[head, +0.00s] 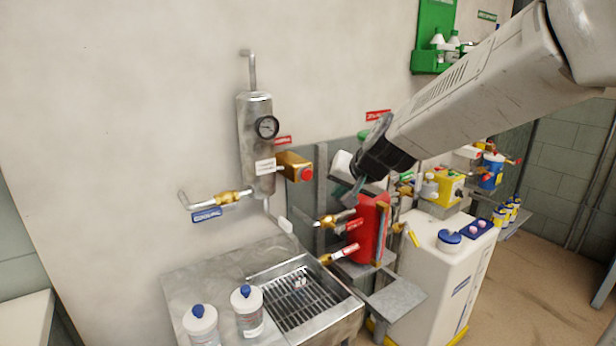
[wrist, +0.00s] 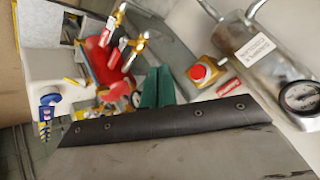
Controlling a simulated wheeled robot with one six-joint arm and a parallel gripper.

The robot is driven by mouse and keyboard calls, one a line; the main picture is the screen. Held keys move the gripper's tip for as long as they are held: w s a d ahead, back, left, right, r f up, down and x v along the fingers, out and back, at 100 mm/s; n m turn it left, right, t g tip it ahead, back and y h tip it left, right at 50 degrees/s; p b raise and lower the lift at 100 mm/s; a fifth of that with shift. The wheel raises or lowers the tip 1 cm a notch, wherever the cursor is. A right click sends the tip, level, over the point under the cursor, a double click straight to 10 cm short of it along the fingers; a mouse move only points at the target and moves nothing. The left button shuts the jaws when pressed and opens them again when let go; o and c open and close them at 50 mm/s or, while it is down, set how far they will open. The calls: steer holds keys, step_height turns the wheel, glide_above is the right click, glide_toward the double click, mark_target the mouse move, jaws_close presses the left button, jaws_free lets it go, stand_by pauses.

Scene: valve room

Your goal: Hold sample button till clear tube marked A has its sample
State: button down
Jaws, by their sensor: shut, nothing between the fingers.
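The red sample button (head: 306,174) is on the end of a brass block (head: 291,164) beside a steel cylinder (head: 257,140) on the wall. In the wrist view the button (wrist: 198,72) shows right of my gripper's fingers. My gripper (head: 356,192) is shut and empty. Its dark green fingertips (wrist: 158,84) are to the right of the button in the head view and apart from it. I cannot make out a clear tube marked A.
A steel sink with a grille (head: 318,308) is below the cylinder. Two blue-capped bottles (head: 200,325) (head: 248,312) stand on its left part. A red tank (head: 370,232) with brass valves is just below my gripper. A white cabinet (head: 430,280) stands at right.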

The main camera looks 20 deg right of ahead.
glide_toward(309, 180)
steer(key=shift+s+f+x, duration=0.15)
steer(key=shift+x, duration=0.75)
steer(key=shift+s+f+x, duration=0.1)
steer(key=shift+f+x, duration=0.05)
steer(key=shift+x, duration=0.7)
steer(key=shift+s+f+x, duration=0.15)
steer(key=shift+x, duration=0.75)
steer(key=shift+w+d, duration=0.1)
steer(key=shift+w, duration=0.05)
steer(key=shift+w, duration=0.25)
steer(key=shift+w+a, duration=0.25)
steer(key=shift+w, duration=0.25)
stand_by(0.8)
steer(key=shift+s, duration=0.15)
stand_by(1.2)
steer(key=shift+s+d, duration=0.3)
steer(key=shift+s, duration=0.45)
steer(key=shift+s, duration=0.1)
steer(key=shift+s+d, duration=0.25)
steer(key=shift+s, duration=0.5)
steer(key=shift+s+d, duration=0.25)
steer(key=shift+s, duration=0.55)
steer(key=shift+s+d, duration=0.25)
steer(key=shift+s, duration=0.5)
